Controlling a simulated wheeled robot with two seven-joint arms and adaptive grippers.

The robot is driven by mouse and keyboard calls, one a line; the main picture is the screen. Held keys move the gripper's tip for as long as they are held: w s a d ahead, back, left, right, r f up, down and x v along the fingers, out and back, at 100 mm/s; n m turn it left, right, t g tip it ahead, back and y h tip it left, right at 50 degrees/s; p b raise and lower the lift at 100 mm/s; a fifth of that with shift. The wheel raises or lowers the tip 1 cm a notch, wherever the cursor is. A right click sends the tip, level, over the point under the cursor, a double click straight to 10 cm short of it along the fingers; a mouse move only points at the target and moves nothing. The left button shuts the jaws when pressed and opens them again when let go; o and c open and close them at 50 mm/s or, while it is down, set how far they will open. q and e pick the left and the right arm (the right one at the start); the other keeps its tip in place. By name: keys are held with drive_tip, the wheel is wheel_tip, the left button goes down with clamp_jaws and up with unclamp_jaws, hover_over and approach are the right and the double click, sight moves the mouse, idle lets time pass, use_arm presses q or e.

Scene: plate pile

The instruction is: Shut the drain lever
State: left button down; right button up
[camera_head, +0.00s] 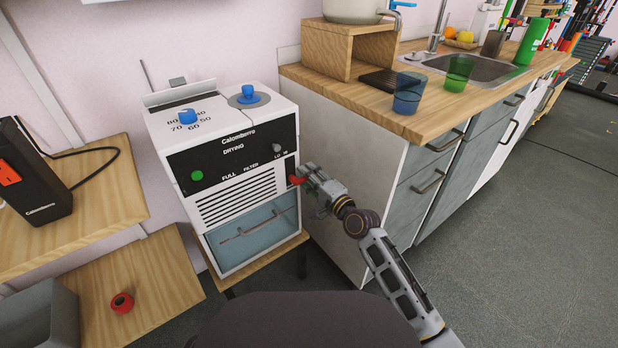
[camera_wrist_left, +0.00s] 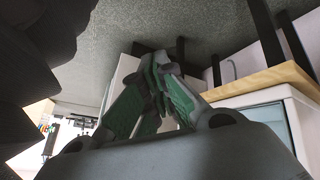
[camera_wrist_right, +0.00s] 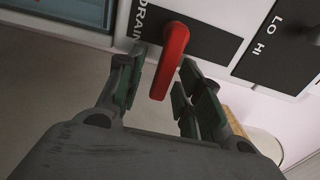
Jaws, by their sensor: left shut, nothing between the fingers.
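The red drain lever (camera_head: 296,180) sits on the right side of the front of the white Calomberro drying machine (camera_head: 235,145). In the right wrist view the lever (camera_wrist_right: 171,62) stands out from a dark plate marked DRAIN. My right gripper (camera_wrist_right: 158,90) is open, with a finger on each side of the lever and visible gaps; I cannot tell whether either finger touches it. In the head view my right gripper (camera_head: 303,176) partly covers the lever. My left gripper (camera_wrist_left: 160,110) is shut and empty, and shows only in its wrist view.
The machine stands on a small wooden stand (camera_head: 262,264). A wooden counter (camera_head: 420,122) with cups and a sink is at the right. Wooden shelves (camera_head: 95,210) with a black device (camera_head: 33,180) and a red roll (camera_head: 122,302) are at the left. Open floor (camera_head: 520,240) lies at the right.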

drive_tip(key=shift+c, duration=0.2)
clamp_jaws()
